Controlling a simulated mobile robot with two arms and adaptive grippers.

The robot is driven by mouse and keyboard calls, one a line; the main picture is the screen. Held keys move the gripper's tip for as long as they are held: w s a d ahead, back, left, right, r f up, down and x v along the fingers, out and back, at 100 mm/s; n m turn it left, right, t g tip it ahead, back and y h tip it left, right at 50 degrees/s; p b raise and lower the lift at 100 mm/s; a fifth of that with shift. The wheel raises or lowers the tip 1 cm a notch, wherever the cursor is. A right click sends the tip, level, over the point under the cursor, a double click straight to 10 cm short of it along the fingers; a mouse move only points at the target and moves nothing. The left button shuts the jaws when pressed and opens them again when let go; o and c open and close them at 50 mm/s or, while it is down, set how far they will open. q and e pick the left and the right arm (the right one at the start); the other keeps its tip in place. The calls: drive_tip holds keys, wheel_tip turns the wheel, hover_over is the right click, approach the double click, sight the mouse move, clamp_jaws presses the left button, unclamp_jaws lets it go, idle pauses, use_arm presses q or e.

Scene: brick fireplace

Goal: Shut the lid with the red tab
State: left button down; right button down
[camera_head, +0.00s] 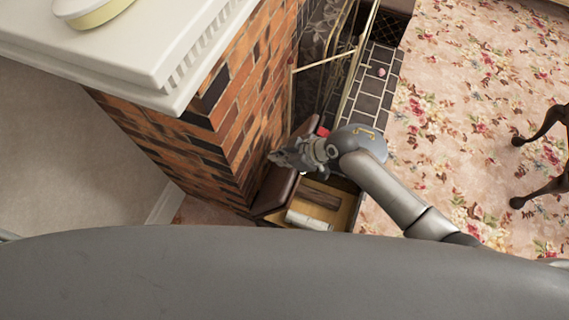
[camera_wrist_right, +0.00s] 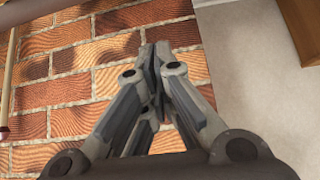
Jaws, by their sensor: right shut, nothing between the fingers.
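A box (camera_head: 346,217) with a yellowish interior stands open on the floor beside the brick fireplace. Its dark brown lid (camera_head: 274,190) stands raised on the side toward the bricks. A small red tab (camera_head: 322,131) shows at the far end of the lid, partly hidden by my arm. My right gripper (camera_head: 276,157) is over the raised lid, near its upper edge; I cannot tell if it touches. In the right wrist view its fingers (camera_wrist_right: 156,55) are shut and empty, with bricks behind them. My left gripper is out of view.
A light roll (camera_head: 308,220) and a brown block (camera_head: 320,198) lie in the box. The brick wall (camera_head: 235,110) and white mantel (camera_head: 150,45) are close on the left. A brass-framed fire screen (camera_head: 357,65) stands beyond.

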sight(285, 174)
drive_tip(key=f, duration=0.2)
drive_tip(key=d+f+p, duration=0.1)
drive_tip(key=f, duration=0.1)
drive_tip(key=shift+s+f, duration=0.2)
drive_tip(key=shift+d, duration=0.15)
drive_tip(key=shift+f, duration=0.1)
